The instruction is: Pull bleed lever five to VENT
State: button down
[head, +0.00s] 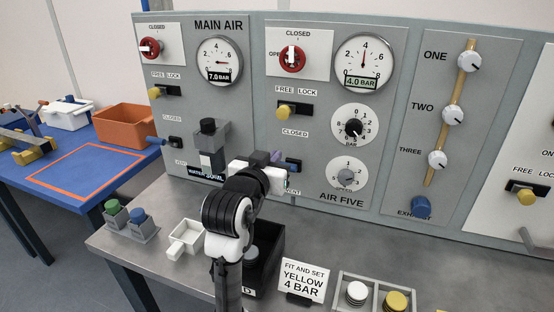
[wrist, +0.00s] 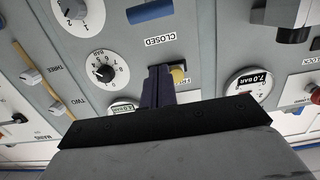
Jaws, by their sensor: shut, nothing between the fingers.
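The AIR FIVE panel (head: 310,195) carries the bleed lever five, with a blue handle (head: 293,166) between a CLOSED label (head: 295,133) above and a VENT label (head: 291,192) below. My gripper (head: 277,157) is in front of the panel, just left of the handle and partly covering that area. In the wrist view, which is turned over, the shut dark fingers (wrist: 158,85) reach toward the panel near the yellow lock knob (wrist: 178,75). The blue handle (wrist: 150,11) shows apart from them, beyond the CLOSED label (wrist: 161,40). The fingers hold nothing. The lever's exact position is unclear.
Around it are a red valve (head: 292,59), a 4.0 BAR gauge (head: 364,61), a yellow lock knob (head: 284,112) and two dials (head: 354,127). A dark water bowl unit (head: 209,140) projects to the left. A black bin (head: 267,260) stands below my arm.

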jog(key=p+x, duration=0.2)
jog(key=x, duration=0.7)
jog(key=shift+r+p, duration=0.1)
jog(key=shift+p, duration=0.3)
jog(key=shift+s+a+f, duration=0.1)
jog(key=shift+s+f, duration=0.2)
jog(key=shift+f, duration=0.25)
jog(key=shift+s+a+f, duration=0.15)
jog(key=shift+s+f, duration=0.15)
jog(key=shift+f, duration=0.3)
jog(key=shift+s+a+f+p, duration=0.1)
jog(key=shift+s+f+p, duration=0.25)
jog(key=shift+f, duration=0.45)
jog(key=shift+f, duration=0.1)
jog(key=shift+s+f+t+b, duration=0.2)
jog(key=shift+f+t+b, duration=0.1)
jog(key=shift+b, duration=0.8)
